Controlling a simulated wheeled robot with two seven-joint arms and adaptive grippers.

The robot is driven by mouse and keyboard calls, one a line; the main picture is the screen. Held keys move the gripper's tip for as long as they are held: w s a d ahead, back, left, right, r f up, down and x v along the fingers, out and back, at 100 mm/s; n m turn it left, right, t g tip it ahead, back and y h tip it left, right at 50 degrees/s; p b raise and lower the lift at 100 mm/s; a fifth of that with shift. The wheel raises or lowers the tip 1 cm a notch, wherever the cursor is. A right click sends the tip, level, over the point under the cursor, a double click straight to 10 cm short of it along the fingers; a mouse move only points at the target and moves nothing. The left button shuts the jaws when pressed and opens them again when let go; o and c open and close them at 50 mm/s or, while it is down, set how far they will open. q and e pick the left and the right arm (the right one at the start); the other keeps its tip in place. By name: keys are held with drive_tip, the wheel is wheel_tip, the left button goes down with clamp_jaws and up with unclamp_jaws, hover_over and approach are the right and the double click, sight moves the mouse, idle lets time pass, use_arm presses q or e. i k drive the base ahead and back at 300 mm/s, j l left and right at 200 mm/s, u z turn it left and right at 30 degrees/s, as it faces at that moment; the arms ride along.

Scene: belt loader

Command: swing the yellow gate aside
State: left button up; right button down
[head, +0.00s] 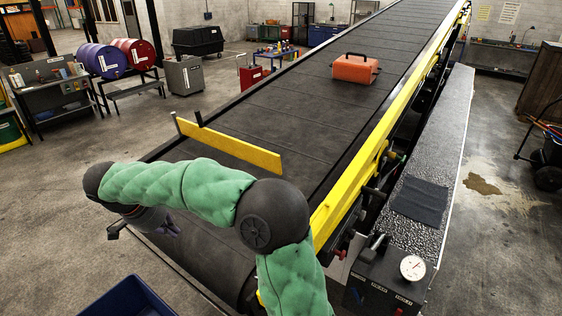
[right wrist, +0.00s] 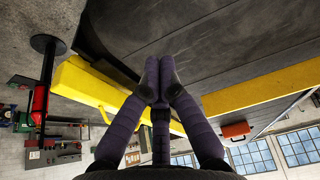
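The yellow gate (head: 228,147) is a flat bar held at a post on the belt's left edge. It reaches slantwise across part of the belt, its free end short of the right rail. In the right wrist view, which is upside down, the gate (right wrist: 265,90) comes in from the right edge. My right gripper (head: 171,228) is partly hidden by my green-sleeved arm, over the belt's near end and on the near side of the gate. In the wrist view its purple fingers (right wrist: 159,78) meet at the tips with nothing between them; no contact with the gate shows. My left gripper is out of view.
An orange case (head: 356,69) lies on the belt (head: 330,110) beyond the gate. A yellow side rail (head: 375,150) runs along the belt's right edge. A control box with a gauge (head: 412,267) stands at right. A blue bin (head: 128,299) is at the lower left.

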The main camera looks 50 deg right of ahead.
sight(267, 160)
drive_tip(key=i+l, duration=0.1)
drive_tip(key=l, duration=1.55)
